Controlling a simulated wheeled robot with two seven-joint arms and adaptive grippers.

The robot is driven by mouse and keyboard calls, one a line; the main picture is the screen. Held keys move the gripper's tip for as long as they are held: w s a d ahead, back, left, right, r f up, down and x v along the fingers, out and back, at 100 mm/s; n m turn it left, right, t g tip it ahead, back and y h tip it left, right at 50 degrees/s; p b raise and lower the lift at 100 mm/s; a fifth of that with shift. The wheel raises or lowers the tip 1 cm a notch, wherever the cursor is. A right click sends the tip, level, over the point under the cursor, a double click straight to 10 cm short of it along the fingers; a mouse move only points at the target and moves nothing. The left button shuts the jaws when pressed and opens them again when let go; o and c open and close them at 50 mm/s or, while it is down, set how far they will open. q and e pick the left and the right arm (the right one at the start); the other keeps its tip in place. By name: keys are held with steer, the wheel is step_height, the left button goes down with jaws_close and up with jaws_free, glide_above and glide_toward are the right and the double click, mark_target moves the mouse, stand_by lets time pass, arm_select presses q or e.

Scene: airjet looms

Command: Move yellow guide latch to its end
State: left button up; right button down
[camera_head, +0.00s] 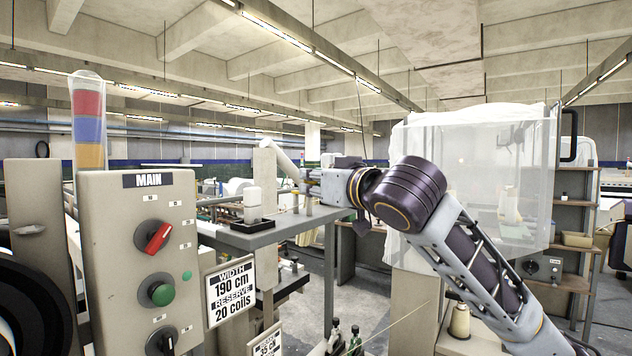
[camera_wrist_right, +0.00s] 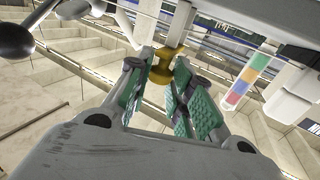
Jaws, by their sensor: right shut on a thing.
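The yellow guide latch (camera_wrist_right: 163,66) shows in the right wrist view, at the far end between the green-padded fingers. It looks like a small yellow spool on a light rod. My right gripper (camera_wrist_right: 160,85) is shut on it. In the head view my right gripper (camera_head: 306,184) reaches left, above the grey shelf of the loom, and the latch cannot be made out there. My left gripper is not in view.
The beige MAIN panel (camera_head: 140,245) with red and green knobs stands at the left, with a signal tower (camera_head: 88,120) behind it. A white bottle (camera_head: 252,205) in a dark tray stands on the grey shelf (camera_head: 265,232). A transparent cover (camera_head: 475,170) stands at the right.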

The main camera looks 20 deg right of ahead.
steer(key=c, duration=1.2)
jaws_free()
steer(key=shift+c, duration=0.2)
steer(key=shift+s, duration=0.1)
steer(key=v, duration=1.2)
steer(key=shift+f, duration=0.15)
